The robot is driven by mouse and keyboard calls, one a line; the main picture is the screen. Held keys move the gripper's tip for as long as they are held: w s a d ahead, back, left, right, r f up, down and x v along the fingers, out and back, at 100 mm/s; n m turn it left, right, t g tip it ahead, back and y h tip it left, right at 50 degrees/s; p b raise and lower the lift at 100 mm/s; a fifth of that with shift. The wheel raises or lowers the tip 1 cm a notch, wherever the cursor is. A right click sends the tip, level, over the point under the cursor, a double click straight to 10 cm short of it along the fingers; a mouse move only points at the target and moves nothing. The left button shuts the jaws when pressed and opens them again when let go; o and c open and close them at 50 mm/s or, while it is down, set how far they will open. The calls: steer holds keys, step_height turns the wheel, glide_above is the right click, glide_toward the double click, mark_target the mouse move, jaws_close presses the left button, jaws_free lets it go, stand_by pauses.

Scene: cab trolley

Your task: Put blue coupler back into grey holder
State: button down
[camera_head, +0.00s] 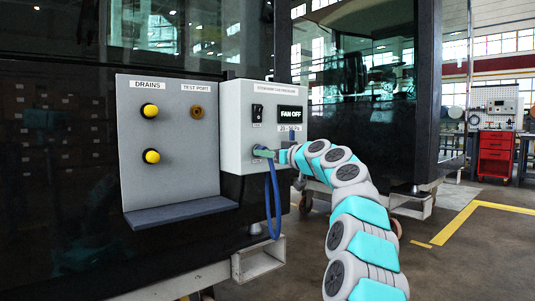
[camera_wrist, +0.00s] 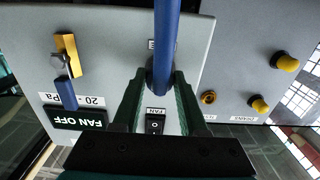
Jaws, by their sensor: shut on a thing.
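My gripper (camera_wrist: 158,85) has its green fingers closed around the blue coupler (camera_wrist: 161,75), at the end of a blue hose. In the head view my gripper (camera_head: 266,153) is at the front of the grey control box (camera_head: 240,162), below the black switch. The blue hose (camera_head: 276,205) hangs down from there in a loop. The fingers hide much of the coupler, and I cannot tell whether it touches the box. I cannot make out the grey holder for certain; a grey round part (camera_wrist: 60,62) sits between a yellow piece and a blue piece on the box.
The box carries a FAN OFF display (camera_head: 292,114) and a black switch (camera_head: 257,112). The left panel has two yellow knobs (camera_head: 150,110) (camera_head: 152,156), a brass test port (camera_head: 197,112) and a dark shelf (camera_head: 180,212) below.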

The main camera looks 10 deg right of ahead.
steer(key=shift+w+a, duration=0.1)
steer(key=shift+c, duration=1.8)
jaws_free()
steer(key=v, duration=0.7)
steer(key=shift+s+d+b, duration=0.2)
steer(key=shift+s+b, duration=0.15)
